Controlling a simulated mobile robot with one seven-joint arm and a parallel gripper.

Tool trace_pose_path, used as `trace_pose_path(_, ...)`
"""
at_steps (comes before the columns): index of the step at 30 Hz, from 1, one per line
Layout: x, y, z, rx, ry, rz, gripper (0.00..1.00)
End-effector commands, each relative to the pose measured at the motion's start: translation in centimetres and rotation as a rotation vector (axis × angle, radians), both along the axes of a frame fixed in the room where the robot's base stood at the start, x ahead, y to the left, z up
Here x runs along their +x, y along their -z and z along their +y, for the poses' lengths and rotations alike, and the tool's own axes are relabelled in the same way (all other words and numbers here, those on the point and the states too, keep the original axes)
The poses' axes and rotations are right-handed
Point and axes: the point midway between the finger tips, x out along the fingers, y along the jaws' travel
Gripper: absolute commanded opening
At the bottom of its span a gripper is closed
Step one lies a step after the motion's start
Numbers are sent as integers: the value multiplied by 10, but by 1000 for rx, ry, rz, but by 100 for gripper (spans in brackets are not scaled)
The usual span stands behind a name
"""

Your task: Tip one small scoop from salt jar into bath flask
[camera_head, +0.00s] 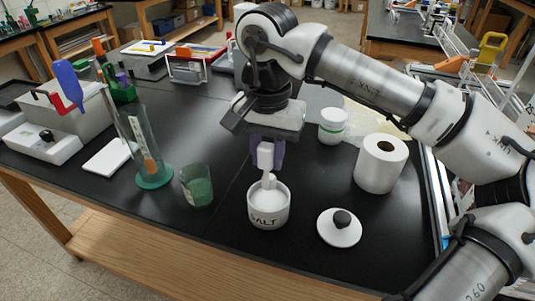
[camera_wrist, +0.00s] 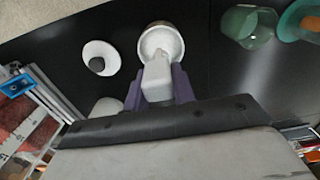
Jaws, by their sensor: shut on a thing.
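The salt jar (camera_head: 267,212) is a white open tub with dark lettering, near the table's front edge. White salt shows inside it. My gripper (camera_head: 266,158) is above the jar, its purple fingers shut on a white scoop (camera_head: 269,180). The scoop points down into the jar mouth, and its bowl end is hard to tell from the salt. In the wrist view, the scoop handle (camera_wrist: 157,80) reaches to the jar (camera_wrist: 163,30). A glass vessel with green contents (camera_head: 197,187) stands left of the jar. It appears to be the bath flask.
A white lid with a dark knob (camera_head: 340,227) lies right of the jar. A tall glass cylinder on a teal base (camera_head: 143,150) stands left of the vessel.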

Motion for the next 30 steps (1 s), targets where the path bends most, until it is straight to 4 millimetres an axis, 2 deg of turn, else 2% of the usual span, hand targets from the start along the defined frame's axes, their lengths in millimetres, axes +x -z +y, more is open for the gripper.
trace_pose_path(19, 0, -41, 0, 0, -1, 0, 2)
trace_pose_path(30, 0, -44, 0, 0, -1, 0, 2)
